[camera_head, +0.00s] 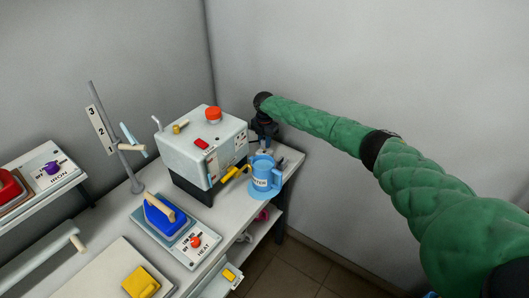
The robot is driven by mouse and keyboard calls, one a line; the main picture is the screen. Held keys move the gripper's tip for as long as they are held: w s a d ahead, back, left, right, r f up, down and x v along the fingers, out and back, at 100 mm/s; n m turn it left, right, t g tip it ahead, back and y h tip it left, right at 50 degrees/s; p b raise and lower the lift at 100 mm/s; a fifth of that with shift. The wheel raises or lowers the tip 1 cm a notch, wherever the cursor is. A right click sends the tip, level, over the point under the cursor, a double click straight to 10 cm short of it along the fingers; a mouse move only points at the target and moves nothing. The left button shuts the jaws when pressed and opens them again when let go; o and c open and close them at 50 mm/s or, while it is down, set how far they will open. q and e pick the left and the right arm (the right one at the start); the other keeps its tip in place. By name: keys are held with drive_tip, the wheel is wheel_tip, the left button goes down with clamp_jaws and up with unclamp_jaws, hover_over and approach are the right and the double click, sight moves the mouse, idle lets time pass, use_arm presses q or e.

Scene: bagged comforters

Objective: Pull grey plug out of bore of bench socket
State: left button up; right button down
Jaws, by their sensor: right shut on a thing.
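My right gripper (264,142) is at the back right corner of the bench, at the end of my green-sleeved arm. It points down and is shut on what appears to be the grey plug, which is small and mostly hidden by the dark fingers. The bench socket and its bore cannot be made out; the blue water jug and the gripper cover that spot. I cannot tell whether the plug is in the bore. My left gripper is not in view.
The blue jug (264,178) stands close in front of my right gripper. A pale machine box (203,147) with a red knob stands to its left. A blue iron (160,217) and a grey post (115,137) are further left. Walls rise behind the bench (123,211).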

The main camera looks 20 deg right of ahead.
drive_tip(key=shift+r+p, duration=0.45)
drive_tip(key=shift+r, duration=0.45)
